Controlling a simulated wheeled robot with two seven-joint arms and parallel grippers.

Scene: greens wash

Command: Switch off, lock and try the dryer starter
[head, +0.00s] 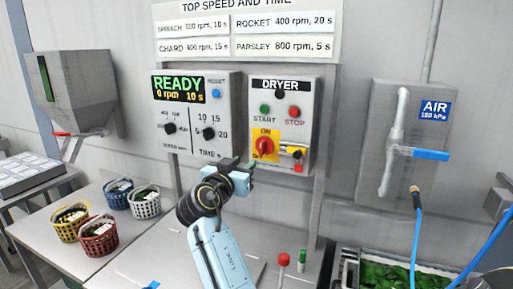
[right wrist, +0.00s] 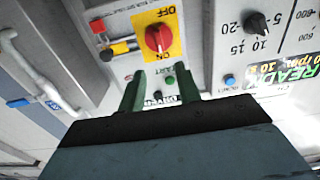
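The grey dryer starter box (head: 309,120) hangs on the wall panel under a DRYER label. Its red rotary switch (head: 264,146) sits on a yellow ON/OFF plate; in the right wrist view the switch (right wrist: 158,38) has a pale mark that seems to point at ON. A green START button (head: 265,109) and a red STOP button (head: 294,112) are above. Yellow, black and red parts (right wrist: 103,46) sit beside the switch. My right gripper (head: 240,164) is in front of the box, lower left of the switch. Its fingers (right wrist: 160,92) are apart and empty. My left gripper is out of view.
A READY control panel (head: 187,125) adjoins on the left. Baskets (head: 99,238) stand on the left bench. An air valve box (head: 380,160) with blue hose (head: 415,245) is right.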

